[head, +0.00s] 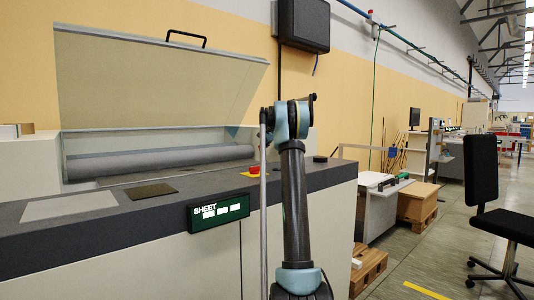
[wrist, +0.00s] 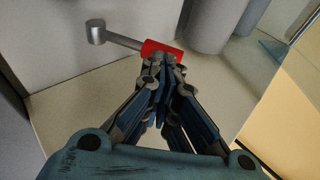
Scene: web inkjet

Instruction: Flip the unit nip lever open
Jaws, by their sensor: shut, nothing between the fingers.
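The nip lever shows in the wrist view as a metal rod (wrist: 124,40) with a round pivot (wrist: 96,31) on a pale panel and a red grip (wrist: 160,47) at its right end. My gripper (wrist: 162,68) is shut and empty, with its fingertips right at the lower edge of the red grip. I cannot tell whether they touch. The tips overlap a little of the grip. In the head view my arm rises in front of the machine; the gripper and the lever cannot be made out there.
The machine's clear cover (head: 150,75) stands raised above a grey roller (head: 160,162). Rollers (wrist: 211,25) show beyond the lever. A black chair (head: 484,165) stands right.

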